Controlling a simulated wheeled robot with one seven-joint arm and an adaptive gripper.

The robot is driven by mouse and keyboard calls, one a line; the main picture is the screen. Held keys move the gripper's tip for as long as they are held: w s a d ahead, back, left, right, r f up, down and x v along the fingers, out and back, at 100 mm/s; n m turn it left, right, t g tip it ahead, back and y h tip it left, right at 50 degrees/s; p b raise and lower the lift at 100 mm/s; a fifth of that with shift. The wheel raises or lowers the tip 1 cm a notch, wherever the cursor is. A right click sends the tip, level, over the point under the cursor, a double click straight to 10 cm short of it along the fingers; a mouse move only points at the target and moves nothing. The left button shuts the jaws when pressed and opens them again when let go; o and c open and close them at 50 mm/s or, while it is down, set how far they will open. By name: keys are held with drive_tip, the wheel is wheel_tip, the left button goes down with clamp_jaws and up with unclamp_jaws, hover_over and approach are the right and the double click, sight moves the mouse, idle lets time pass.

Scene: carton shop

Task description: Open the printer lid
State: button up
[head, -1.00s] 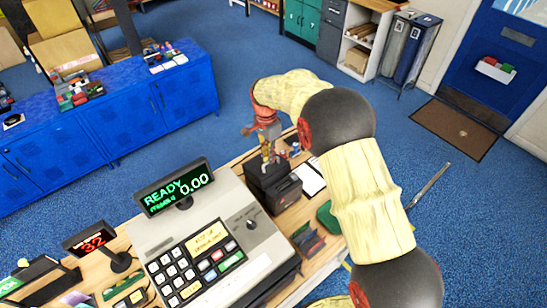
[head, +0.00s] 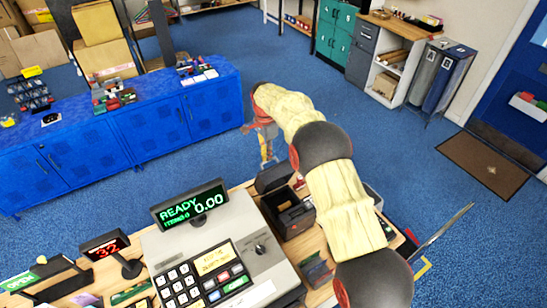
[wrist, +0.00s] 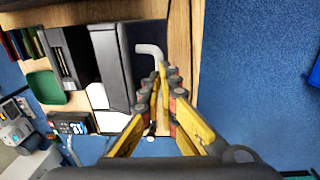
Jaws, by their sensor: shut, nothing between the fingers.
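The black printer (head: 298,222) stands on the wooden counter to the right of the cash register in the head view. Its lid (head: 273,178) is swung up and back, and the dark inside shows. In the wrist view the printer (wrist: 66,50) is beside the broad, dark lid (wrist: 111,65). My gripper (head: 268,160) is behind the lid in the head view. In the wrist view my gripper (wrist: 163,70) is shut and empty, just right of the lid. I cannot tell whether the fingers touch the lid.
The cash register (head: 210,245) stands left of the printer. A light grey bent piece (wrist: 151,51) lies near my fingertips. A green tray (wrist: 43,88) is on the counter. Blue floor (wrist: 245,70) lies open beyond the counter edge. Blue cabinets (head: 150,128) stand farther back.

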drive_tip(key=shift+o, duration=0.6)
drive_tip(key=shift+s+d+f, duration=0.25)
drive_tip(key=shift+s+f, duration=0.45)
drive_tip(key=shift+f, duration=0.15)
drive_tip(key=o, duration=0.4)
drive_tip(key=shift+w+f, duration=0.1)
drive_tip(key=shift+w, duration=0.05)
drive_tip(key=shift+w+r, duration=0.2)
drive_tip(key=shift+r, duration=0.15)
drive_tip(key=shift+w+a+r+p, duration=0.7)
drive_tip(key=shift+w+r+p, duration=0.3)
drive_tip(key=shift+p, duration=0.25)
drive_tip(key=shift+w+a+r+p, duration=0.75)
drive_tip(key=shift+w+p, duration=0.4)
drive_tip(key=shift+p, duration=0.1)
drive_tip(key=shift+w+a+r+p, duration=0.7)
drive_tip(key=shift+w+r+p, duration=0.3)
drive_tip(key=shift+p, duration=0.25)
drive_tip(key=shift+f, duration=0.1)
